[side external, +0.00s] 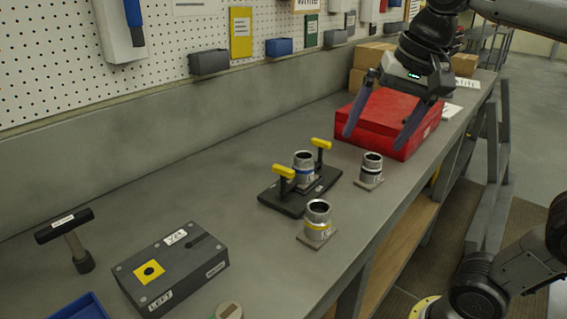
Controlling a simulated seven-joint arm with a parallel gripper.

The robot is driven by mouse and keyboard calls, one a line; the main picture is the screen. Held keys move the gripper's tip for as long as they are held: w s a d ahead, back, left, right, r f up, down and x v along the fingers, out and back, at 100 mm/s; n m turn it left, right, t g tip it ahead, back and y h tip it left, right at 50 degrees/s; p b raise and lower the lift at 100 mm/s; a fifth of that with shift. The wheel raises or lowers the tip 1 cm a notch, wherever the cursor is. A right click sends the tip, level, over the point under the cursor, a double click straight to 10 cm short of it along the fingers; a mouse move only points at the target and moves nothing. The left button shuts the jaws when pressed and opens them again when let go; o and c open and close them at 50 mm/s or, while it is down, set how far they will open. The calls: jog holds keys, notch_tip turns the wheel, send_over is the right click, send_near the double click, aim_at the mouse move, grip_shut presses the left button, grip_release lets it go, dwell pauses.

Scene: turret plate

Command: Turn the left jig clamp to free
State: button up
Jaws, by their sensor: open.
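A dark jig plate (268,196) lies on the bench, with a metal turret (303,168) with a blue band standing on it. A clamp with a yellow handle stands at each side of this turret: the left jig clamp (284,172) at the near left, the other clamp (321,144) at the far right. Whether either clamp presses on the turret is too small to tell. My gripper (372,142) is open and empty, its fingers pointing down in front of the red box, up and to the right of the jig and apart from it.
A red box (385,118) stands behind the jig. Turrets with white (371,167) and yellow (318,215) bands stand on small plates to its right and front. The bench between is clear.

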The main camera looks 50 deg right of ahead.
jog(key=w+d+r+m+g, duration=0.1)
jog(key=w+r+m, duration=0.3)
jog(key=w, duration=0.5)
jog(key=m+g, duration=0.2)
jog(key=g, duration=0.1)
send_over(284, 168)
notch_tip(284, 168, down, 8)
notch_tip(284, 168, down, 13)
jog(key=shift+f, duration=0.2)
jog(key=c, duration=1.3)
